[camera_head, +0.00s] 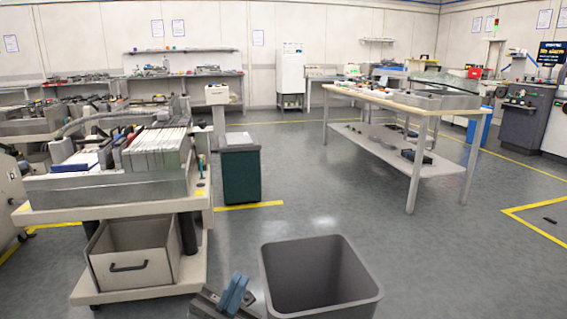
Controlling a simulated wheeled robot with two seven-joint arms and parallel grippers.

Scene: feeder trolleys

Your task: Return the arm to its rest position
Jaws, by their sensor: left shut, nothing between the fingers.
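My left gripper (234,294) shows at the bottom edge of the head view, with blue fingers close together. It is shut with nothing between the fingers. It is just left of a grey open bin (372,293), whose inside looks empty. I cannot tell whether the gripper touches the bin. Most of my left arm is out of the picture below. My right gripper is not in view.
A feeder trolley (100,192) with a grey drawer box (130,262) stands at the left. A dark green bin (241,178) stands behind it. A long workbench (400,100) stands at the right. The floor between is clear.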

